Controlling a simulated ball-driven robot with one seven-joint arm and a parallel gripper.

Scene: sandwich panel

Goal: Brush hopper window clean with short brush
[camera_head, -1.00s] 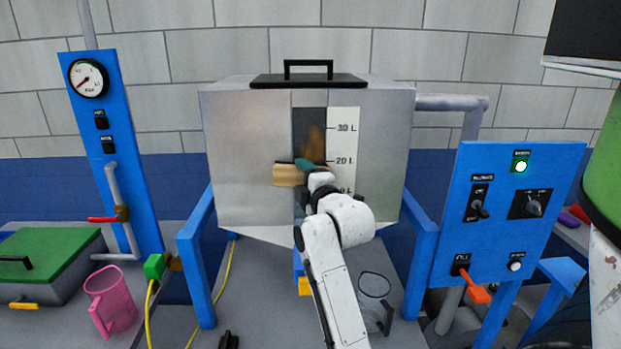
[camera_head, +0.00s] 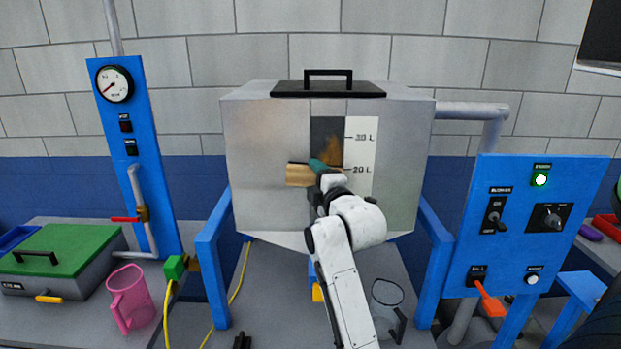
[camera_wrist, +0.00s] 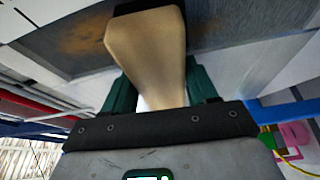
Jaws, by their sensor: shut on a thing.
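The hopper (camera_head: 265,200) is a grey metal box with a dark upright window (camera_head: 326,128) in its front. A brown-orange smear shows on the window above the brush, and also in the wrist view (camera_wrist: 85,45). My gripper (camera_head: 320,167) is at the window's lower part, near the 20 L mark. It is shut on the short brush (camera_head: 299,175), a tan block. In the wrist view the tan brush handle (camera_wrist: 148,50) sits between the green fingers, with its dark end at the window surface. Whether it touches is hard to tell. The brush and arm hide the window's lower part.
A blue control panel (camera_head: 533,230) stands right and a blue gauge post (camera_head: 150,200) left. A clear jug (camera_head: 388,310) is below the hopper, beside my arm. A pink jug (camera_head: 130,298) and green-lidded box (camera_head: 70,250) are at left. A yellow hose (camera_head: 238,285) hangs left.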

